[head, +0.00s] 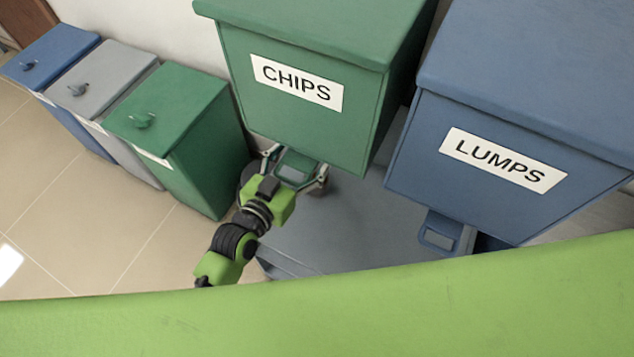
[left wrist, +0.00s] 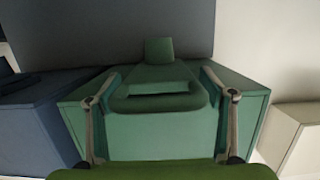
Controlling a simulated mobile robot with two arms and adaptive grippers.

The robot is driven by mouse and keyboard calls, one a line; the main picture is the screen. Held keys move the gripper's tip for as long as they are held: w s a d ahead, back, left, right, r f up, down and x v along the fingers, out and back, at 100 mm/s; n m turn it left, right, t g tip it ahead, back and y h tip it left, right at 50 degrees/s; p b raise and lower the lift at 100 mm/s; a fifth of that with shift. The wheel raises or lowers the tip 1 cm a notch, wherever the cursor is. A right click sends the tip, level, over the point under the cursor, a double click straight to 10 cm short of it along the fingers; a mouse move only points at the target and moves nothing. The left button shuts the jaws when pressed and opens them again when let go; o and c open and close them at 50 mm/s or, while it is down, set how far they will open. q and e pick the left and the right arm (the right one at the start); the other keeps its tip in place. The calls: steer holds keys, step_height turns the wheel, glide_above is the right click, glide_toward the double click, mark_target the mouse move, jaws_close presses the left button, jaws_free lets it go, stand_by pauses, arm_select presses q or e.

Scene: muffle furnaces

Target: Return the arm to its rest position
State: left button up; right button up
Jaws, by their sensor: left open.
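My left arm (head: 240,235) reaches up from the lower left in the head view. My left gripper (head: 297,168) is open just below the front of the green CHIPS bin (head: 300,45). Its fingers stand on either side of a green handle (head: 292,174) with a slot in it. In the left wrist view the open fingers flank the same handle (left wrist: 160,103), and no clear grip on it shows. Whether either finger touches the handle, I cannot tell. My right gripper is not in view.
A blue LUMPS bin (head: 520,95) with a lower handle (head: 440,234) stands to the right. A grey surface (head: 335,235) lies beneath the bins. Blue (head: 48,55), grey (head: 105,82) and green (head: 170,110) lidded bins stand at left. Tiled floor (head: 90,230) is clear.

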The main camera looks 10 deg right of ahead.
arm_select(q)
steer(key=v, duration=0.9)
steer(key=shift+s, duration=0.2)
steer(key=shift+a, duration=0.1)
